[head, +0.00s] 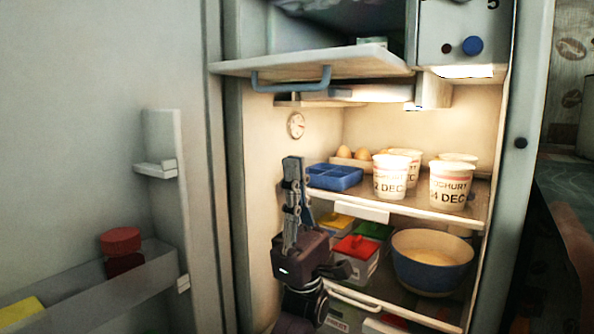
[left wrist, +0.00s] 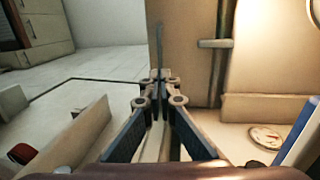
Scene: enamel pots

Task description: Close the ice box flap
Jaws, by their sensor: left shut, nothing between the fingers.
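The ice box flap (head: 350,62) is at the top of the open fridge. It is hinged down and juts out nearly level, with a blue-grey bar handle (head: 291,82) at its front. My left gripper (head: 293,160) points up below the flap's handle, in front of the shelves, apart from the flap in the head view. It is shut and empty; its fingertips also show in the left wrist view (left wrist: 159,76). My right gripper is not in view.
Yoghurt tubs (head: 451,184), a blue tray (head: 333,177) and eggs (head: 353,154) stand on the shelf behind my gripper. A bowl (head: 432,262) and lidded boxes (head: 355,258) are below. The open fridge door (head: 100,60) with racks is at left.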

